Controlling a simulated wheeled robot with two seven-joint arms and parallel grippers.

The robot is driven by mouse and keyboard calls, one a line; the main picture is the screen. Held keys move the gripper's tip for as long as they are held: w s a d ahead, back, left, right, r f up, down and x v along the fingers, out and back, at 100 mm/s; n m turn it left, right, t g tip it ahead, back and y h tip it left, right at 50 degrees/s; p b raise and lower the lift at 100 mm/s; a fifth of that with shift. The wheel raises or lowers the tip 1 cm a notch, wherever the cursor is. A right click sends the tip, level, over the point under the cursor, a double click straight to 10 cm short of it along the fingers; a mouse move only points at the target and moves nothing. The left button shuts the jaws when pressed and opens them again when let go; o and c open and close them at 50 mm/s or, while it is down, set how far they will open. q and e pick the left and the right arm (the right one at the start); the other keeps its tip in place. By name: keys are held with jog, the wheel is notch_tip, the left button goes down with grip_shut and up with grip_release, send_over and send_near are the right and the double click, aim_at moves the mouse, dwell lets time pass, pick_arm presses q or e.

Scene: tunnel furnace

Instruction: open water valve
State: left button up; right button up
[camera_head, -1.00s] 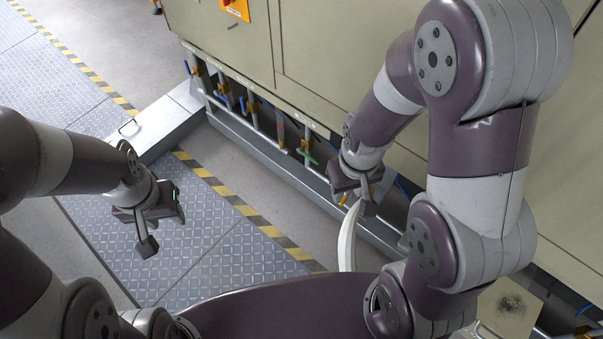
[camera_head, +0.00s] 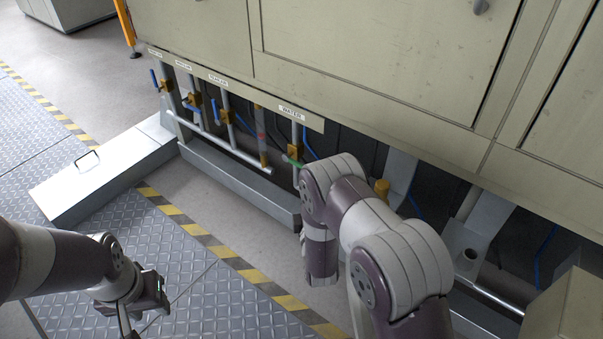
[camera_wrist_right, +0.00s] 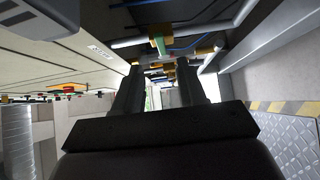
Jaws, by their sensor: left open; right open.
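The water valve (camera_head: 294,152) is a brass body with a green lever on a vertical pipe, under the "WATER" label (camera_head: 290,113) at the cabinet's lower edge. In the right wrist view the green lever (camera_wrist_right: 160,45) shows ahead, just beyond and between the fingertips. My right gripper (camera_wrist_right: 157,68) is open and empty, apart from the lever. In the head view my right arm hides it. My left gripper (camera_head: 142,302) is open at the lower left, far from the valve, its fingers partly cut off by the frame.
Several blue-handled valves (camera_head: 190,102) stand on pipes to the left. A grey metal channel (camera_head: 235,185) runs along the floor below them. A low metal box with a handle (camera_head: 100,175) lies at left.

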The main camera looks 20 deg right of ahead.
aim_at(296, 163)
jog(key=w+b, duration=0.1)
jog(key=w, duration=0.2)
jog(key=w+b, duration=0.2)
jog(key=w, duration=0.2)
jog(key=w+d+b, duration=0.1)
jog(key=w, duration=0.2)
jog(key=shift+w+d+f+b, duration=0.1)
jog(key=shift+w+f+b, duration=0.05)
jog(key=shift+w+b, duration=0.15)
jog(key=shift+w, duration=0.15)
grip_shut()
